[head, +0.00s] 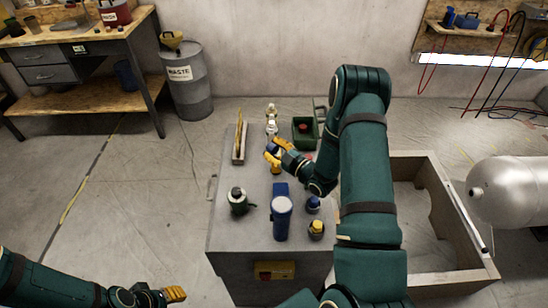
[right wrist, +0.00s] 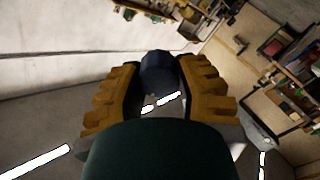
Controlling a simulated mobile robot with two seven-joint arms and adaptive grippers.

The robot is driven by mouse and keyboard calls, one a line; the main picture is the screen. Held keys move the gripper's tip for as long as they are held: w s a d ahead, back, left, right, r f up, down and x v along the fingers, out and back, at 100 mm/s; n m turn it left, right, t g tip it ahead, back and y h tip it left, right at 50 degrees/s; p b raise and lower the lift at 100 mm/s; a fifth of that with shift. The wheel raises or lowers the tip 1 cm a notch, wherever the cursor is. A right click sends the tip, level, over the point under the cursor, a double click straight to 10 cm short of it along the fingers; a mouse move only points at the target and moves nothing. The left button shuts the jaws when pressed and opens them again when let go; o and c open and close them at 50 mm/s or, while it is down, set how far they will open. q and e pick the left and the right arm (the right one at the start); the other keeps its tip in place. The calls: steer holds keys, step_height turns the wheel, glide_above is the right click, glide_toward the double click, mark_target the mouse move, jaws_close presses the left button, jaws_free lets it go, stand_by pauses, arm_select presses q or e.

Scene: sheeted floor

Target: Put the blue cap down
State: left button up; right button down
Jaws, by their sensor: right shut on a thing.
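My right gripper (head: 271,155) has yellow fingers and is over the far middle of the grey chest top (head: 225,235). It is shut on the blue cap, which shows as a small dark blue piece between the fingers (head: 272,148). In the right wrist view the cap (right wrist: 158,72) is a dark round shape between the two yellow fingers. I cannot tell whether the cap touches the surface. My left gripper (head: 174,294) is low at the left, away from the chest; its finger gap is unclear.
Bare surface shows left of centre.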

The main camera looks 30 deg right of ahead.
step_height(320, 180, down, 3)
steer(key=shift+f, duration=0.1)
steer(key=shift+f+b, duration=0.5)
steer(key=shift+b, duration=0.3)
steer(key=shift+f, duration=0.15)
steer(key=c, duration=0.7)
jaws_free()
